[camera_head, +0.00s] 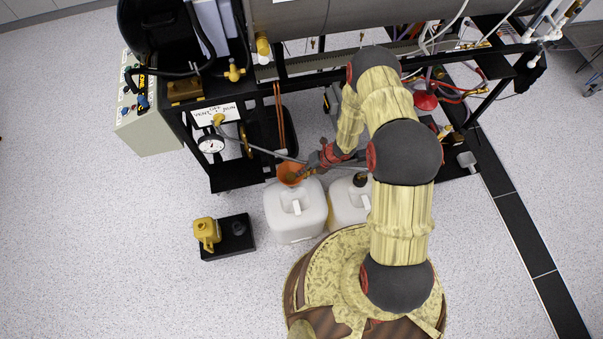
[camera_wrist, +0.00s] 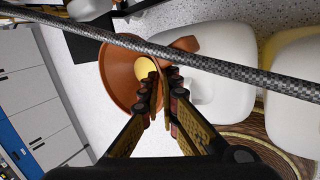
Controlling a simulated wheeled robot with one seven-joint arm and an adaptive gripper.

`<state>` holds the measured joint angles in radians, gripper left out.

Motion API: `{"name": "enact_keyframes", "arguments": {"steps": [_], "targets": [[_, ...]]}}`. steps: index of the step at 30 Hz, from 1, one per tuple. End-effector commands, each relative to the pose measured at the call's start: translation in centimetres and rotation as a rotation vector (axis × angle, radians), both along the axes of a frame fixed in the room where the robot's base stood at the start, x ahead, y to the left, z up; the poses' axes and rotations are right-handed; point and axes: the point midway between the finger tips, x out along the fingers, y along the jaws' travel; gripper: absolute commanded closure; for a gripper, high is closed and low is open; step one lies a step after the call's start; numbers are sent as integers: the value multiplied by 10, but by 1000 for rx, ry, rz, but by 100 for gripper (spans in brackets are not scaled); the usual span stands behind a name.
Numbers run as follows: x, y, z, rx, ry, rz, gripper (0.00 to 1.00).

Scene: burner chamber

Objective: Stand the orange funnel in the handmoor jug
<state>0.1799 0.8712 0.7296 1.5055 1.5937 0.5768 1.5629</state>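The orange funnel (camera_head: 290,174) is at the back edge of the left white jug (camera_head: 295,225), seen from above. In the wrist view the funnel (camera_wrist: 116,78) is tilted, its wide mouth facing the camera. My gripper (camera_head: 306,172) is at the funnel's right side; in the wrist view its fingers (camera_wrist: 166,92) are closed about the funnel's wall. A second white jug (camera_head: 348,203) with a dark cap stands to the right, partly hidden by my arm. No label is readable, so I cannot tell which is the handmoor jug. Contact between funnel and jug is unclear.
A thin rod (camera_head: 265,151) runs out from the rig by the funnel and crosses the wrist view (camera_wrist: 225,68). The black rig frame is behind. Floor at left is clear.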

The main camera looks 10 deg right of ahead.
Motion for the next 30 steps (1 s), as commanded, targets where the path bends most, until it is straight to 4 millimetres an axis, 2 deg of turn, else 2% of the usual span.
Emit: {"name": "enact_keyframes", "arguments": {"steps": [21,30], "targets": [[0,0,-46,0,0,0,100],[0,0,-52,0,0,0,100]]}}
